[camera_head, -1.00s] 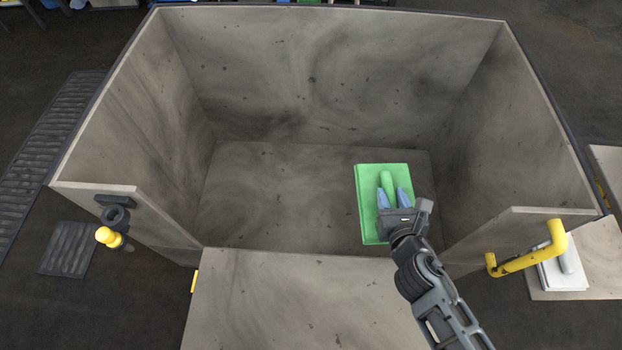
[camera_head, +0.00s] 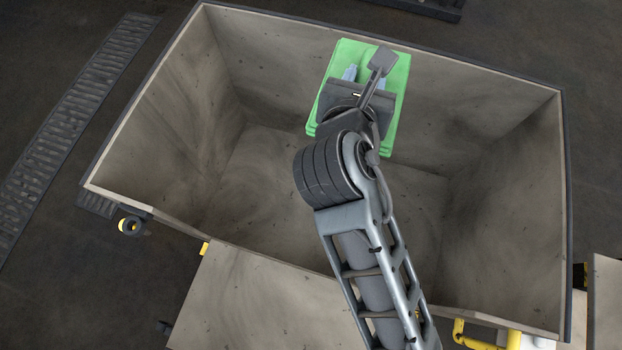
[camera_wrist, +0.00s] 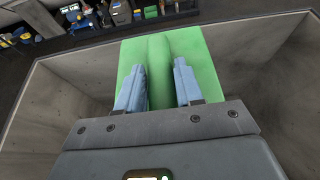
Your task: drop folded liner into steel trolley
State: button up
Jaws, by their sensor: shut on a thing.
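The folded liner (camera_head: 392,80) is a flat green slab with a raised ridge along its middle. My gripper (camera_head: 362,76) is shut on it. In the wrist view, the two blue fingers (camera_wrist: 160,88) press on both sides of the liner's ridge (camera_wrist: 160,52). The steel trolley (camera_head: 250,168) is a large open grey bin with speckled walls, and its floor looks empty where it shows. The liner is over the trolley's opening, toward the far wall. My arm hides part of the trolley floor and front.
A lowered grey panel (camera_head: 250,300) slopes out at the trolley's front. A yellow handle (camera_head: 480,338) is at the front right. A dark floor grating (camera_head: 60,140) runs along the left. In the wrist view, shelves with mixed items (camera_wrist: 110,14) stand beyond the trolley.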

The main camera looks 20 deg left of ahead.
notch_tip(320, 180, down, 5)
jog(key=b, duration=0.3)
jog(key=shift+f+b, duration=0.5)
jog(key=shift+b, duration=0.35)
jog(key=o, duration=1.2)
jog(key=shift+v, duration=3.95)
